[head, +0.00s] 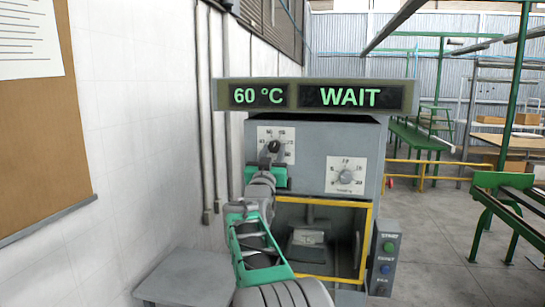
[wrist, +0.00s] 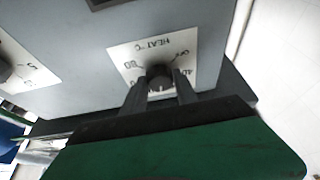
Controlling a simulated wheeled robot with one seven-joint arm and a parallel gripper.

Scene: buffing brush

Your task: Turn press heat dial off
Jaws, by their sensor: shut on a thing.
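The press (head: 350,145) is a grey box with a display (head: 315,96) on top that reads "60 °C" and "WAIT". Its heat dial (head: 274,147) is a dark knob on a white scale plate at the front's upper left. In the wrist view the heat dial (wrist: 160,74) sits on a plate marked "HEAT °C", seen upside down. My gripper (wrist: 160,88) has its two dark fingers on either side of this knob, shut on it. In the head view my gripper (head: 270,157) partly covers the plate. The knob's pointer is hard to read.
A second dial (head: 346,176) is on the right of the press front; it shows at the left edge in the wrist view (wrist: 6,70). Below are a yellow-framed opening (head: 325,278) and a button box (head: 385,260). A white wall stands close on the left.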

